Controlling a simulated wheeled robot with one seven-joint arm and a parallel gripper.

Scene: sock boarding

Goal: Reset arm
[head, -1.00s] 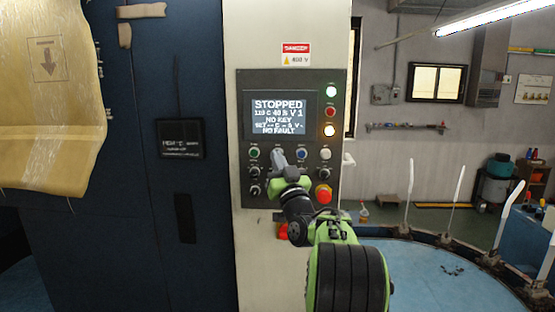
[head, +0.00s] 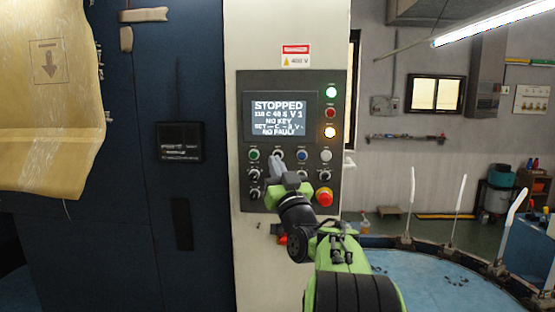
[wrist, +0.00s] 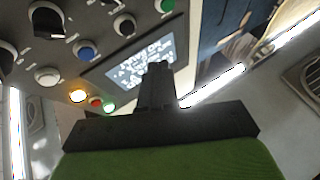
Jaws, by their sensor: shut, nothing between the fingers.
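My gripper (head: 280,164) is in front of the lower part of the control panel in the head view, near the rows of buttons and knobs. In the wrist view its fingers (wrist: 157,82) are together and hold nothing, and they overlap the panel's screen. The control panel (head: 246,112) is dark grey on a pale column. Its screen (head: 279,113) reads STOPPED, NO KEY and NO FAULT. A red emergency button (head: 324,197) shows just right of the gripper. I cannot tell whether the fingertips touch the panel. My gripper hides some of the controls.
A dark blue cabinet (head: 150,225) stands left of the panel, with a yellow sheet (head: 50,110) hanging at far left. At right is a round blue table (head: 430,275) with upright white boards (head: 460,193) along its rim.

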